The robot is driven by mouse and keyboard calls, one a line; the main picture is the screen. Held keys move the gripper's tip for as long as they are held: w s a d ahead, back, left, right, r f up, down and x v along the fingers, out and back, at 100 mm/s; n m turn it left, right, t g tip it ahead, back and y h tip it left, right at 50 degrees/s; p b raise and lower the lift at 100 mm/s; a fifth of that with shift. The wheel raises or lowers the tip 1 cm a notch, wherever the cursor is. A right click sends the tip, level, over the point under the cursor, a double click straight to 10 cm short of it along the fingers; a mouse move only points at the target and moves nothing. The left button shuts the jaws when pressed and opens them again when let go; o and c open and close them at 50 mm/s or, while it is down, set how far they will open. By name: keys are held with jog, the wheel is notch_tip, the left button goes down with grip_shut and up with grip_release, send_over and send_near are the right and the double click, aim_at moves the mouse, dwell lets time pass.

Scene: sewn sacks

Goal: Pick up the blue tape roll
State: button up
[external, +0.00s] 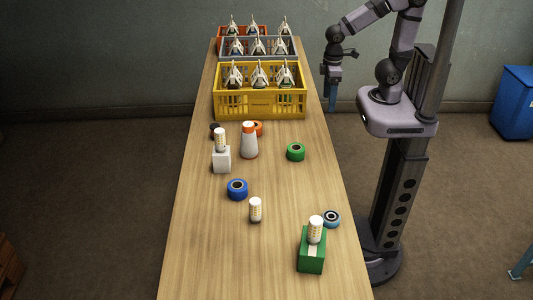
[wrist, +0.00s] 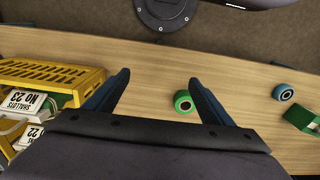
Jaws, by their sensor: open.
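The blue tape roll (external: 237,193) lies flat on the table, left of centre in the external view, between a white block and a small striped cylinder. I cannot see it in the wrist view. A second roll, light blue and dark (external: 331,219), lies beside the green block near the right edge; it also shows in the wrist view (wrist: 283,92). My gripper (external: 332,106) hangs by the table's far right side, well away from the blue tape roll. In the wrist view its two blue fingers (wrist: 157,77) are wide apart with nothing held between them.
A green roll (external: 296,152) lies nearest my gripper. A white bottle (external: 249,142), white block (external: 222,160), striped cylinder (external: 255,210) and green block (external: 312,255) stand on the table (external: 200,250). Yellow (external: 260,112), grey and orange crates of sacks fill the far end.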

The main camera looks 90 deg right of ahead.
jog(key=w+a+f+n+t+h+b, duration=0.1)
jog(key=w+a+n+t+h+b, duration=0.2)
jog(key=w+n, duration=0.65)
jog(key=w+a+f+n+t+h+b, duration=0.2)
jog(key=w+n+b, duration=0.3)
jog(key=w+n, duration=0.45)
jog(key=w+a+r+n+t+y+b, duration=0.1)
jog(key=w+a+n+t+b, duration=0.15)
jog(key=w+a+n, duration=0.4)
jog(key=w+a+n+t+y+b, duration=0.1)
jog(key=w+a+n+t+b, duration=0.15)
jog(key=a, duration=0.75)
jog(key=w+a+r+n+t+y+b, duration=0.1)
jog(key=w+a+n+t, duration=0.25)
jog(key=a+n, duration=0.4)
jog(key=m, duration=0.2)
send_near(227, 193)
jog(key=shift+w+d+r+n, duration=0.15)
jog(key=shift+w+r, duration=0.45)
jog(key=shift+w+d+r+n, duration=0.1)
jog(key=shift+w+d+r, duration=0.1)
jog(key=shift+w+r, duration=0.45)
jog(key=shift+f, duration=0.3)
jog(key=shift+p+x, duration=0.95)
jog(key=shift+x, duration=2.7)
jog(key=shift+s+a+f, duration=0.1)
jog(key=c, duration=1.1)
